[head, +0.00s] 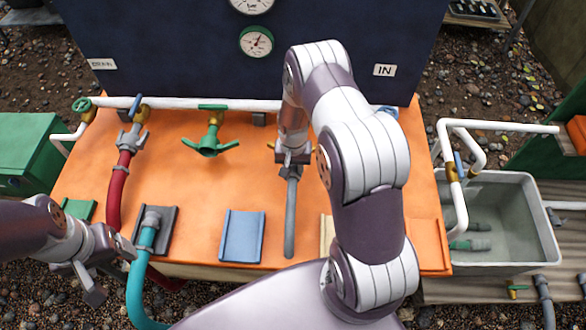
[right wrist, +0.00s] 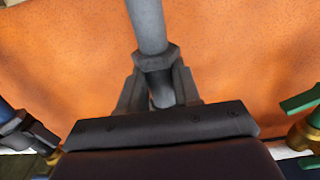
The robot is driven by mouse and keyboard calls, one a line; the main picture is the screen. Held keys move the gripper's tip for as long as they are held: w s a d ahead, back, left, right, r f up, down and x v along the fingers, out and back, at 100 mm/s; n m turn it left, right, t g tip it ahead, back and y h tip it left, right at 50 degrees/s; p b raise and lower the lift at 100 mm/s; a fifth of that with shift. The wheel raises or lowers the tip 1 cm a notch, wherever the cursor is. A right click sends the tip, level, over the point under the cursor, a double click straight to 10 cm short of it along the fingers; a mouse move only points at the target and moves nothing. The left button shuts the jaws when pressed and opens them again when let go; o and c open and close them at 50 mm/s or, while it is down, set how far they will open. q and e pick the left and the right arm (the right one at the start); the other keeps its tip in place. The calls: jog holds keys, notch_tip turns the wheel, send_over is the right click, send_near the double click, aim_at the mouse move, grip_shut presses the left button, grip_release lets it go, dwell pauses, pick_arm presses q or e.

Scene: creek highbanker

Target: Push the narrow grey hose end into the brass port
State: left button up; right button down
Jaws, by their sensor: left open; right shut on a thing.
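The narrow grey hose (head: 290,218) lies over the orange bench top, its free length toward the front edge. My right gripper (head: 292,160) is shut on the hose near its upper end, below the white pipe. In the right wrist view the fingers (right wrist: 156,92) grip either side of the hose's grey collar (right wrist: 156,57). A small brass piece (head: 271,146) shows just left of the right gripper; I cannot tell whether it is the port. The hose tip and its contact with any port are hidden. My left gripper (head: 107,272) is open and empty at the lower left.
A red hose (head: 120,185) joins a brass valve at left. A teal hose (head: 144,250) lies near a dark grey pad. A green valve (head: 210,142) hangs mid-pipe. A blue tray (head: 242,237) sits at the front. A grey basin (head: 515,185) stands right. My right arm covers the bench's right part.

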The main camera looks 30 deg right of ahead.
jog(key=shift+w+d, duration=0.1)
dwell(0.6)
jog(key=c, duration=0.7)
grip_release()
notch_tip(320, 180, up, 13)
jog(key=shift+f+b, duration=0.15)
jog(key=shift+b, duration=0.4)
